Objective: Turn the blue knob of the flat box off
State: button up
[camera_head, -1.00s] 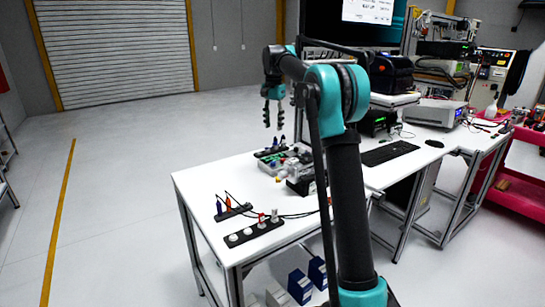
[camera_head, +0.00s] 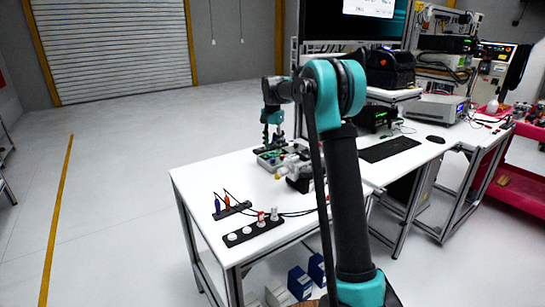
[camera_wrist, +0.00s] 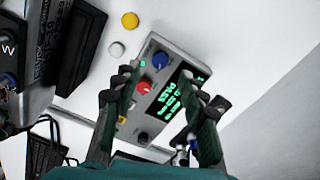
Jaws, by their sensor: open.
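The flat box (camera_wrist: 172,72) is grey, with a green-lit display (camera_wrist: 171,99), and lies on the white table. Its blue knob (camera_wrist: 160,60) sits near the upper end of its face in the wrist view. A red knob (camera_wrist: 144,88) and a black knob (camera_wrist: 143,138) lie lower on the same face. My gripper (camera_wrist: 160,86) is open above the box, one finger to each side in the wrist view, with nothing between them. In the head view my gripper (camera_head: 272,134) is over the box (camera_head: 268,161), whose knobs are too small to tell apart there.
A yellow button (camera_wrist: 130,20) and a white button (camera_wrist: 117,49) lie beside the box. A dark device (camera_head: 300,178) stands close by.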

aim_at(272, 158)
jog(key=shift+f, duration=2.6)
jog(key=shift+c, duration=0.6)
grip_shut()
